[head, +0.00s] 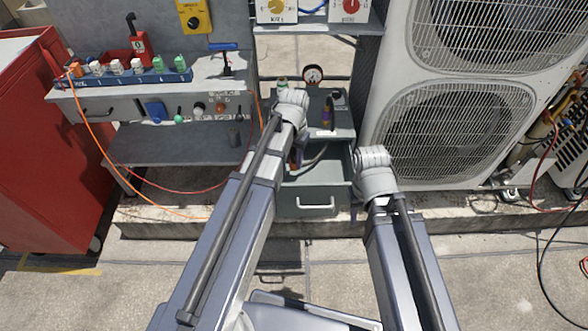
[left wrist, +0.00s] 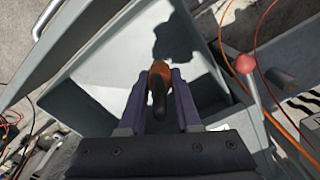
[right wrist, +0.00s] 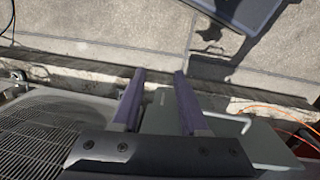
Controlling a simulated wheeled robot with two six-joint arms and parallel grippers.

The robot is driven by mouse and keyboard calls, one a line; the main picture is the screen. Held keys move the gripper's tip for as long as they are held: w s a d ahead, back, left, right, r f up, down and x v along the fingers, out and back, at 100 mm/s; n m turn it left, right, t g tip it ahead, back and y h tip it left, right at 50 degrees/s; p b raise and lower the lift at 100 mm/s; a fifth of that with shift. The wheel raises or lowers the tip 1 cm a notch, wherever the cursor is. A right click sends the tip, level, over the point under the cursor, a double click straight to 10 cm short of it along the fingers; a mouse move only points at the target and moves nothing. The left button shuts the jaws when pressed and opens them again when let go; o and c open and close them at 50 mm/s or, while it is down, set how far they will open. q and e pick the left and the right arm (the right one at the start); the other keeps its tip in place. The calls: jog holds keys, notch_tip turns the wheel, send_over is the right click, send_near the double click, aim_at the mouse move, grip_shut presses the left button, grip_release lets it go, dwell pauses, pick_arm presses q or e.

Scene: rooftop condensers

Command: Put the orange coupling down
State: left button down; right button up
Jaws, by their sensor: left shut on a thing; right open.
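The orange coupling (left wrist: 160,68) is between the fingertips of my left gripper (left wrist: 160,80) in the left wrist view, with a dark curved part towards the camera. My left gripper is shut on it, over the open grey drawer (left wrist: 98,82). I cannot tell how high the coupling is above the drawer floor. The drawer also shows in the head view (head: 312,199), where my left arm hides the coupling. My right gripper (right wrist: 160,74) is open and empty, near the drawer's handle side and the condenser.
A large condenser unit (head: 430,110) stands right of the drawer. A workbench (head: 180,95) with a blue rack (head: 125,80) of fittings is on the left, beside a red cabinet (head: 45,150). A red-knobbed lever (left wrist: 245,63) rises beside the drawer. Orange cables hang at the left.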

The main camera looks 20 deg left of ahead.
aim_at(294, 176)
pick_arm(q)
jog(key=shift+f+b, duration=1.55)
jog(key=shift+f, duration=0.2)
jog(key=shift+f, duration=0.15)
jog(key=shift+f+b, duration=0.5)
jog(key=shift+b, duration=0.15)
jog(key=c, duration=0.6)
grip_release()
jog(key=shift+r, duration=0.1)
jog(key=shift+r, duration=0.1)
notch_tip(294, 176, up, 13)
jog(key=p, duration=1.3)
jog(key=s+d+m+y, duration=0.1)
jog(key=s+d, duration=0.9)
jog(key=s, duration=0.4)
jog(key=shift+s+d, duration=0.2)
jog(key=shift+s, duration=0.05)
